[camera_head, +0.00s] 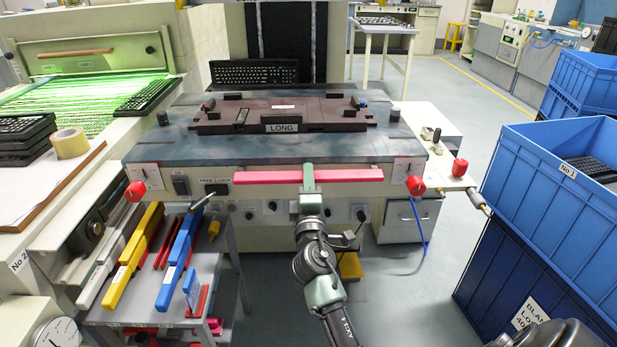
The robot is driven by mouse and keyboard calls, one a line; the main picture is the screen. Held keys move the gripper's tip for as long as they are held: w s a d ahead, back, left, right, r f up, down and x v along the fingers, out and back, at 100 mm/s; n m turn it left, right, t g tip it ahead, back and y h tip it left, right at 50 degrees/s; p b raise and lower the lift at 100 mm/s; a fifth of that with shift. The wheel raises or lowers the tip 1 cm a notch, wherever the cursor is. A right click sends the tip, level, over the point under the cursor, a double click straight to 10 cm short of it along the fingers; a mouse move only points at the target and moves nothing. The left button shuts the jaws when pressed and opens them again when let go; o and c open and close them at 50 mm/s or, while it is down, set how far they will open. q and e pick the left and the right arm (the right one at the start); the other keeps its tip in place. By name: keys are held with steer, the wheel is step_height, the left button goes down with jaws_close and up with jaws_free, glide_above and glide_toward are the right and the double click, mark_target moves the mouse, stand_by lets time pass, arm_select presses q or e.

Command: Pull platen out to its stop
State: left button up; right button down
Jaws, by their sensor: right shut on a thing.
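The platen (160,148) is a wide blue-grey slab at the front of the printing machine. A dark brown fixture (285,110) with a LONG label lies on it. A long pink-red handle bar (260,177) runs along the platen's front edge. My right gripper (308,178) is shut on the middle of this bar, its green fingers hiding a short piece of it. My right arm reaches up to it from the bottom. A keyboard (254,72) stands behind the fixture, near the dark opening of the machine. My left gripper is not in view.
Red knobs (416,185) stick out at the front corners. A low cart (180,312) with yellow and blue bars stands at front left. Blue crates (545,190) fill the right side. A green-lit conveyor (75,95) is at left. Open floor lies right of my arm.

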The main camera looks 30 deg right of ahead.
steer(key=shift+r, duration=0.1)
steer(key=c, duration=1.4)
jaws_free()
